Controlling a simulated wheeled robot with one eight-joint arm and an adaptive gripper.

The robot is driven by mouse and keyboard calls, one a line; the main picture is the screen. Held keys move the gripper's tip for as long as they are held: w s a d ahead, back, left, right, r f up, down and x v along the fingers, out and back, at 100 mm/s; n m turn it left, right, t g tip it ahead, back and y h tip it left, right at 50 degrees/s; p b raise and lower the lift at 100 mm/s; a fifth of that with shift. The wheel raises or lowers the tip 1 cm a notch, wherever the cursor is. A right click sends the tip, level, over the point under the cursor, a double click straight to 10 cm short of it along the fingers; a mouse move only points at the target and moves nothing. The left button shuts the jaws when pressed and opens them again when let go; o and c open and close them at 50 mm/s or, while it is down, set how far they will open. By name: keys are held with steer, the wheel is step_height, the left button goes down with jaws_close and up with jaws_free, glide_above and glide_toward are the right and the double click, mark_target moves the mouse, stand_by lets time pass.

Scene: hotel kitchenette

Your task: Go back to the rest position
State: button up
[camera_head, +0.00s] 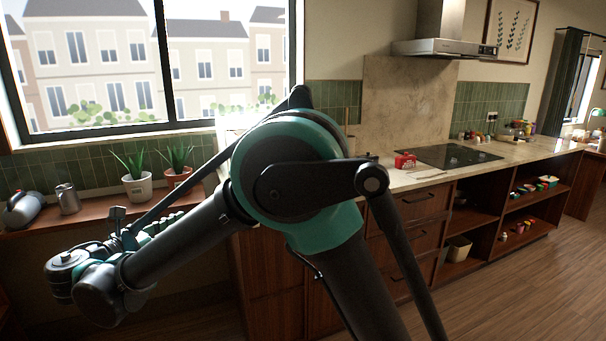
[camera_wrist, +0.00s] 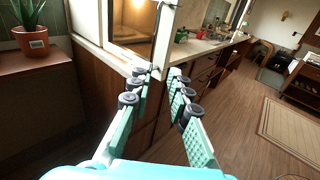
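My gripper (camera_wrist: 158,78) is open and empty in the wrist view. Its two teal fingers stand apart, with a dark wooden cabinet front and the floor showing between and beyond them. In the head view my arm is folded, with its elbow high in the middle and its forearm reaching down to the lower left. The gripper is partly hidden there behind the wrist, in front of the low window shelf (camera_head: 98,208).
A potted plant (camera_head: 138,188) and another plant (camera_head: 176,176) stand on the shelf, beside a metal canister (camera_head: 67,199) and a kettle (camera_head: 22,209). The counter holds a red box (camera_head: 405,160) and a black hob (camera_head: 444,156). Wooden floor (camera_head: 520,290) lies clear at the right.

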steer(key=w+d+f+m+g, duration=0.3)
steer(key=w+d+f, duration=0.1)
steer(key=d, duration=0.6)
steer(key=w+d+f+m+g, duration=0.2)
steer(key=w+d+f+m, duration=0.15)
steer(key=d, duration=0.65)
steer(key=w+d+f+m+g, duration=0.3)
steer(key=d+f+m, duration=0.1)
steer(key=d, duration=0.6)
steer(key=s+d+f+m+g+y, duration=0.1)
steer(key=s+d+f+m+y, duration=0.2)
steer(key=s+d+f+m, duration=0.4)
steer(key=s+d+f+m+g+y, duration=0.2)
steer(key=s+d+f+m+y, duration=0.2)
steer(key=s+d+f+m, duration=0.3)
steer(key=s+d+m, duration=0.3)
steer(key=d+m, duration=0.2)
steer(key=m, duration=0.1)
steer(key=shift+d+y, duration=0.3)
steer(key=shift+d, duration=0.05)
